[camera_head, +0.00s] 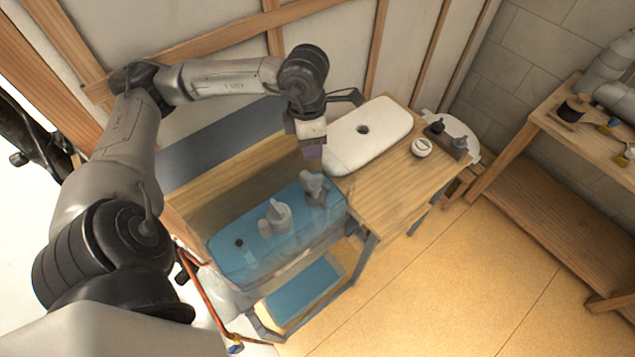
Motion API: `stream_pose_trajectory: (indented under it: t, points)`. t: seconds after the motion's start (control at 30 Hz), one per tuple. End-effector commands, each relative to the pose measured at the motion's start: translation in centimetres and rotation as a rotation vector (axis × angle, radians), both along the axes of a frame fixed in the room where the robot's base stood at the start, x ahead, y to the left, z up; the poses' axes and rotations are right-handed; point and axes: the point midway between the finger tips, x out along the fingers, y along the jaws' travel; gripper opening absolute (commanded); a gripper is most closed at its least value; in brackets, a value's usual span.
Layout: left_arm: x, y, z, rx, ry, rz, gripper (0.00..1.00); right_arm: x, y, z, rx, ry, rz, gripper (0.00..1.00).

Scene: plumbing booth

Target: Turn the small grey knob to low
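A small grey knob-like fitting (279,215) stands among grey parts in the see-through blue basin; I cannot tell for sure whether it is the task's knob. A taller grey fitting (315,188) stands near the basin's right end. A small dark-topped piece (240,243) is near the left end. No low mark can be read. My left gripper (312,153) points down above the far right part of the basin, apart from the fittings. Its fingers are too small and dark to show whether they are open. My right gripper is not in view.
The blue basin (225,262) is set in a wooden bench (385,190). On the bench are a white panel with a hole (350,150), a white round dial (421,148) and a brown block with dark fittings (447,146). A wooden shelf (555,190) stands right; the floor between is clear.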

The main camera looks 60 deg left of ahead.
Motion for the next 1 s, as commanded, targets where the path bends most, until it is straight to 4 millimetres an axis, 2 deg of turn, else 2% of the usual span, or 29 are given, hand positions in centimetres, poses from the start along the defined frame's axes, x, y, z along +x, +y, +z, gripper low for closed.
stream_pose_trajectory:
  t: [0.1,0.27,0.7,1.0]
  points:
    - [-0.6,0.8,-0.4,0.057,0.015,0.004,0.39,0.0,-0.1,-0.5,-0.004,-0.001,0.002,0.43]
    - [-0.8,1.0,-2.0,0.071,0.022,0.007,0.39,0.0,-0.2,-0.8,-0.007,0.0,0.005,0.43]
    - [-0.7,0.9,-10.0,0.066,0.022,0.006,0.39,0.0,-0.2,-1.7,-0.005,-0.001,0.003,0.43]
    - [-0.7,0.9,-13.2,0.066,0.019,0.007,0.39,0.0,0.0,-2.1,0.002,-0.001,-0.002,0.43]
